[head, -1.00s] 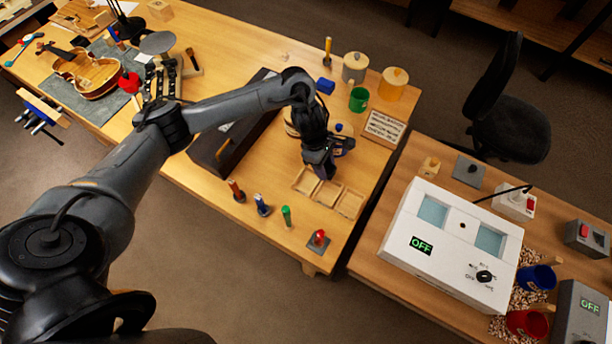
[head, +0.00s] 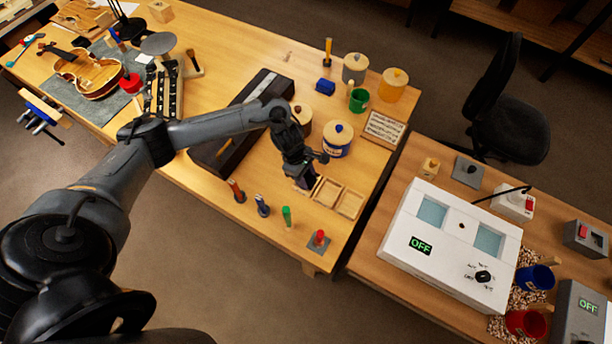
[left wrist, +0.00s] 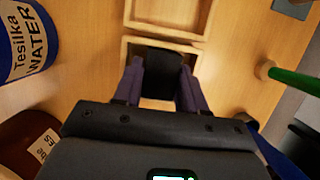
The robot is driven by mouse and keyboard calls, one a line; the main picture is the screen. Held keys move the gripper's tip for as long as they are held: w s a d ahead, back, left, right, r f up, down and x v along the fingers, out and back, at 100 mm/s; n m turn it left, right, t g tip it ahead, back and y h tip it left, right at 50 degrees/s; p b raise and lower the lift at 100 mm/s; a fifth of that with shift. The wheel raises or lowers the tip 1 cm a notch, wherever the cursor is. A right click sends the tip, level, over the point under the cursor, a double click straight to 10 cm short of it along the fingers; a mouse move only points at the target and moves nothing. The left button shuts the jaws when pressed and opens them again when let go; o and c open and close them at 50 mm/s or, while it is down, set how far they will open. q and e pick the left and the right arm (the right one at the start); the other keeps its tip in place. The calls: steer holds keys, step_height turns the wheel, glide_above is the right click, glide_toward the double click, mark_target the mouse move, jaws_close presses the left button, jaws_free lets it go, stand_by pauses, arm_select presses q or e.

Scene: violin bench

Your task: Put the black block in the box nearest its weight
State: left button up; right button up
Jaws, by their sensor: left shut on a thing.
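My left gripper (head: 304,176) is shut on the black block (left wrist: 160,60), which shows between its fingers in the left wrist view. It is over the left-hand wooden box (left wrist: 198,58) of a row of shallow open boxes. The block sits within that box's outline as seen from the wrist, but I cannot tell whether it touches the floor. The middle box (head: 327,192) and the right-hand box (head: 350,204) look empty in the head view. The gripper hides most of the left-hand box there. My right gripper is not in view.
A blue-labelled jar (head: 337,140), brown jar (head: 302,118) and lettered card (head: 384,127) stand behind the boxes. Several upright coloured tools, including a green one (head: 287,217), stand in front. A long dark case (head: 228,150) lies left. A white two-window device (head: 450,245) is on the right-hand table.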

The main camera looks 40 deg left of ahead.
arm_select(q)
steer(key=o, duration=0.8)
steer(key=shift+o, duration=0.2)
steer(key=shift+r, duration=0.25)
steer(key=v, duration=1.1)
steer(key=shift+r, duration=0.35)
steer(key=shift+a, duration=0.1)
